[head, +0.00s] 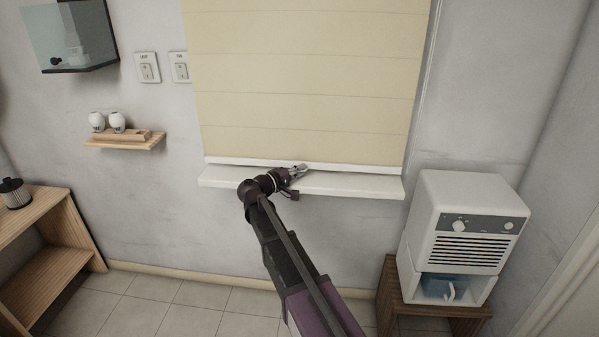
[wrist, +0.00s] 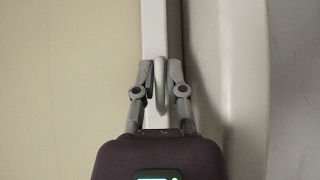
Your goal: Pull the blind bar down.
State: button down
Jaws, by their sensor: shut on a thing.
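The cream blind (head: 310,75) hangs low over the window, with its white blind bar (head: 360,170) just above the white sill (head: 350,184). My gripper (head: 301,169) is at the middle of the bar. In the wrist view the bar (wrist: 155,30) runs up the picture, between the cream fabric on the left and the pale sill on the right. My gripper's fingers (wrist: 160,80) stand on both sides of a small pale handle (wrist: 159,88) on the bar and are shut on it. The fingers partly hide the bar there.
A white appliance (head: 465,235) stands on a wooden stand at the right. A small wooden shelf (head: 125,141) with two white items and two switches (head: 148,68) are on the wall at left. A wooden shelf unit (head: 50,245) stands at far left. The floor between is clear.

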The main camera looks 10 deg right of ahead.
jog(key=shift+s+f, duration=0.15)
jog(key=c, duration=0.7)
grip_release()
jog(key=shift+f, duration=0.1)
jog(key=shift+a, duration=0.1)
jog(key=shift+a, duration=0.15)
jog(key=v, duration=1.1)
jog(key=shift+a, duration=0.2)
jog(key=shift+s, duration=0.1)
